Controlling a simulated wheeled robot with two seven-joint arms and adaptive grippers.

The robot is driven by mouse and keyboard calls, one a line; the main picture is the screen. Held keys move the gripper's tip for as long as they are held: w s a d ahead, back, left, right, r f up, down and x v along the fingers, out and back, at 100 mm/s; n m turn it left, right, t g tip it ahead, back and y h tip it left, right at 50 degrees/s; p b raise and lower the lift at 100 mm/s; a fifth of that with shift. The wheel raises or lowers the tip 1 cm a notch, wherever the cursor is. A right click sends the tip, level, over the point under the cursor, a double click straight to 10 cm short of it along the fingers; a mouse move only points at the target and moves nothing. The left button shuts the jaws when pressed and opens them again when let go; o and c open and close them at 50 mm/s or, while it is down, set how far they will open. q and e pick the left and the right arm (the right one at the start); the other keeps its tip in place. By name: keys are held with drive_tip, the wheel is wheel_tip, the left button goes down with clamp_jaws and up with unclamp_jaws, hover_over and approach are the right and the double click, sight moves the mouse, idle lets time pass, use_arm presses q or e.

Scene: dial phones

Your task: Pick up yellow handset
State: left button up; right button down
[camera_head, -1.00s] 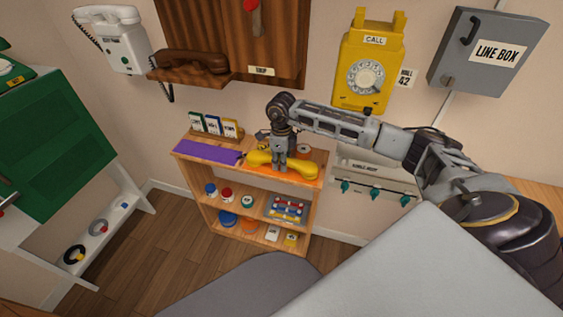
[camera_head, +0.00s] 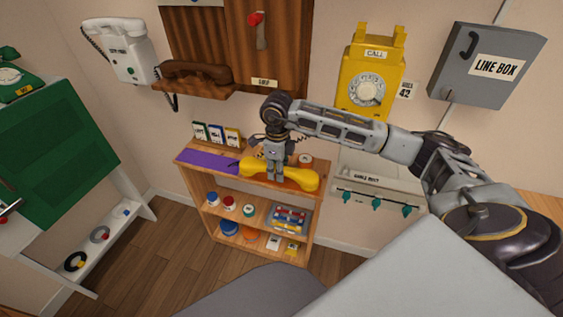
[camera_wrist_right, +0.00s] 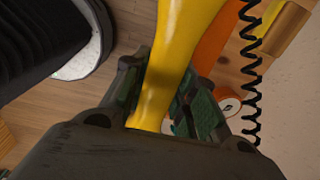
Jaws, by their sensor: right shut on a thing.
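The yellow handset (camera_head: 302,180) is at the top of the small wooden shelf (camera_head: 315,205), level with its front edge. My right gripper (camera_head: 274,177) comes down over the handset's middle and is shut on its grip, with an end showing on either side. In the right wrist view the yellow handset (camera_wrist_right: 182,45) runs between the dark green finger pads. I cannot tell whether it touches the shelf top. The yellow wall phone (camera_head: 372,70), with a dial and empty cradle prongs, hangs above to the right. My left gripper is not in view.
A purple mat (camera_head: 205,161) and a card rack (camera_head: 217,135) are left of the handset. A black coiled cord (camera_wrist_right: 249,70) hangs close beside it. A brown handset (camera_head: 195,72) and white phone (camera_head: 120,50) are on the wall. A grey line box (camera_head: 485,65) is upper right.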

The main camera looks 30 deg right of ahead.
drive_tip(key=s+a, duration=0.9)
drive_tip(key=a, duration=0.1)
drive_tip(key=shift+a, duration=0.25)
